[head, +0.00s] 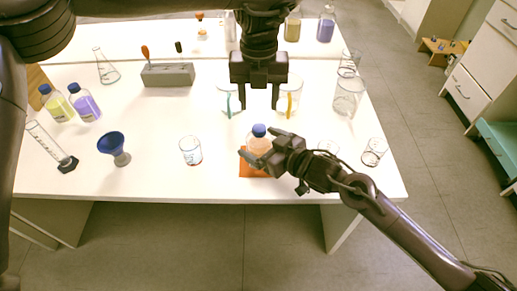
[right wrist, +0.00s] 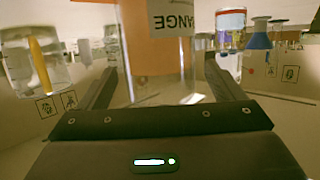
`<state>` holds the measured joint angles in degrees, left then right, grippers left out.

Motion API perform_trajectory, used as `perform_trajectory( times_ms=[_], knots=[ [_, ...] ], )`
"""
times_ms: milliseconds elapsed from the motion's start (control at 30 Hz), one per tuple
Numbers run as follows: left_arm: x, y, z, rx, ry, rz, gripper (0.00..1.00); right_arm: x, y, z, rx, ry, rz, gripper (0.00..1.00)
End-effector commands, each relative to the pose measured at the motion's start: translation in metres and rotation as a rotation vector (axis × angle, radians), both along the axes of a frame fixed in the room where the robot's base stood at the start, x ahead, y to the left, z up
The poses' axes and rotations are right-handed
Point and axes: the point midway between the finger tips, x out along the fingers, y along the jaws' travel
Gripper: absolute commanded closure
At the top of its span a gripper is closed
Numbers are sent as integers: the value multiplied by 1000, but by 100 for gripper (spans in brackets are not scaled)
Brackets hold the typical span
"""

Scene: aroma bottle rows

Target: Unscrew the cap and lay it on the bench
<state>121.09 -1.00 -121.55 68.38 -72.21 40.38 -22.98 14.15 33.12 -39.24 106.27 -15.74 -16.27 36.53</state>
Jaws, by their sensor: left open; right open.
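A bottle with orange contents (head: 257,146) stands upright on an orange mat (head: 247,171) near the bench's front edge. Its blue cap (head: 259,130) is on its neck. My right gripper (head: 259,145) is open with its fingers on either side of the bottle. In the right wrist view the bottle (right wrist: 160,60) with part of its label stands between the fingers, and its cap is out of frame. My left gripper (head: 260,106) is open and empty, pointing down, and appears behind and above the cap in the head view.
The white bench (head: 215,180) has clear room between the small beaker (head: 191,151) and the mat. A blue funnel (head: 112,146) stands further left. Beakers with coloured rods (head: 290,98) flank my left gripper. A large beaker (head: 348,96) and a small glass (head: 373,152) stand right.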

Motion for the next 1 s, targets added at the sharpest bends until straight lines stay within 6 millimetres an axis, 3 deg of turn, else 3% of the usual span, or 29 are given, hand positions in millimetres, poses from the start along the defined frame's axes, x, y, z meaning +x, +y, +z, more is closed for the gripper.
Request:
perform_trajectory(
  times_ms=[433,1000],
  knots=[
    [0,0,0,-1,0,-1,50,8,8,-3,0,-2,2,13],
    [0,0,0,-1,0,-5,50,8,8,-3,-1,-1,2,88]
  ],
)
